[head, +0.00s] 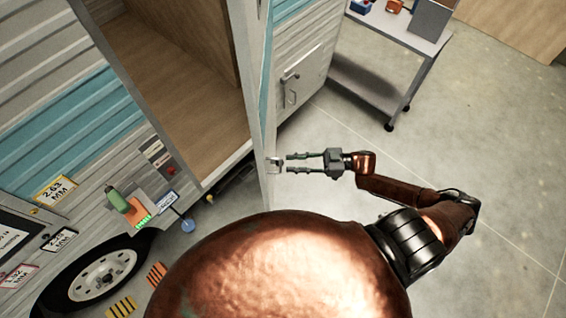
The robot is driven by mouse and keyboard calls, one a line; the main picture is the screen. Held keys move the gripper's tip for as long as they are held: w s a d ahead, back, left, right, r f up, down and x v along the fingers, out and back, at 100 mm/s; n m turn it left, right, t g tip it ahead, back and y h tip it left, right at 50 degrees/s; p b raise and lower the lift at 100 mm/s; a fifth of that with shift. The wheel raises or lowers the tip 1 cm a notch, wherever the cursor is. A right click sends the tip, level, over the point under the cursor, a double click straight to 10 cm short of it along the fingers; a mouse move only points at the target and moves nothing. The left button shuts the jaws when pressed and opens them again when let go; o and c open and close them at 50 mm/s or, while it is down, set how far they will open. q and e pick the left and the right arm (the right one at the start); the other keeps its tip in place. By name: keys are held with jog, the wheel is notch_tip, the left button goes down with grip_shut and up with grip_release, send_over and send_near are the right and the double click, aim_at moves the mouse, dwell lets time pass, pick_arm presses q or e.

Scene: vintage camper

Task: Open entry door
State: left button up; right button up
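The camper's entry door (257,110) stands swung outward, seen nearly edge-on. The doorway beside it is open and shows a bare wooden interior floor (190,120). A small handle (275,161) sits on the door's right-hand face near its lower end in the picture. My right gripper (288,163) is just right of that handle, fingers pointing left at it. Its two fingers are apart with nothing seen between them. Whether the tips touch the handle is hard to tell. My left gripper is not in view.
The camper wall with a latched hatch (290,88) lies right of the door. A wheeled cart (400,35) stands at the upper right. A camper wheel (102,274) and small striped blocks (121,307) are at lower left. The concrete floor (500,130) at right is clear.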

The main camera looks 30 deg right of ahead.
jog(key=v, duration=0.7)
jog(key=shift+s, duration=0.1)
